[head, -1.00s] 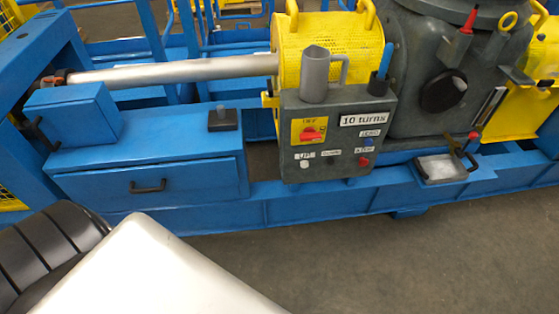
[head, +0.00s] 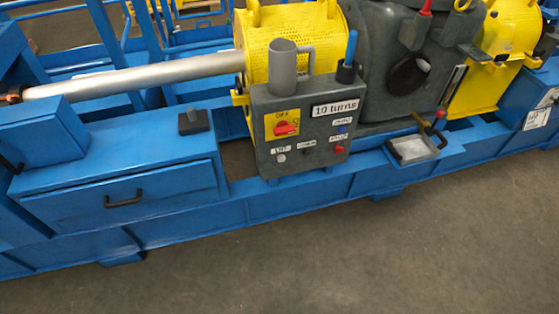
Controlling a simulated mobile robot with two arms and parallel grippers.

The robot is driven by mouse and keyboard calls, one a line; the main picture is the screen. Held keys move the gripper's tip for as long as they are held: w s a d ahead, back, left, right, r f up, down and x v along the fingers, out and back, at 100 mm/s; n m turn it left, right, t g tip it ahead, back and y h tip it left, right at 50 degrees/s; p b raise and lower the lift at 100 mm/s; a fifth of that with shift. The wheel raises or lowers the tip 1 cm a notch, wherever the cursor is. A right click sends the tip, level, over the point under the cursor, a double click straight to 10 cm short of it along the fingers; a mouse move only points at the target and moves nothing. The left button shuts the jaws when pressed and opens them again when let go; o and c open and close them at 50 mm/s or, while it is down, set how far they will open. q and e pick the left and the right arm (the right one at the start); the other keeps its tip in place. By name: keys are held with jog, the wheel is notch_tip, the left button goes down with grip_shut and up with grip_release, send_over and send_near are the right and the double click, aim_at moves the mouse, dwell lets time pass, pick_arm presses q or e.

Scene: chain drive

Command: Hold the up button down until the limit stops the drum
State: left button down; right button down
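The dark grey control box (head: 262,140) stands on the blue frame, centre of the head view. A white button (head: 281,158) sits at its lower left under a small label that seems to read "UP", though it is blurred. A dark button (head: 309,152) is beside it under another small label. A red button (head: 339,149) and a blue button (head: 342,129) are on the right side. A plate (head: 335,108) reads "10 turns". A red rotary switch (head: 286,128) sits on a yellow plate. No drum can be made out. Neither gripper is in view.
A yellow perforated guard (head: 270,28) and silver shaft (head: 140,77) are behind. A blue drawer cabinet (head: 120,185) stands left, a small tray (head: 412,150) right. Floor in front is clear.

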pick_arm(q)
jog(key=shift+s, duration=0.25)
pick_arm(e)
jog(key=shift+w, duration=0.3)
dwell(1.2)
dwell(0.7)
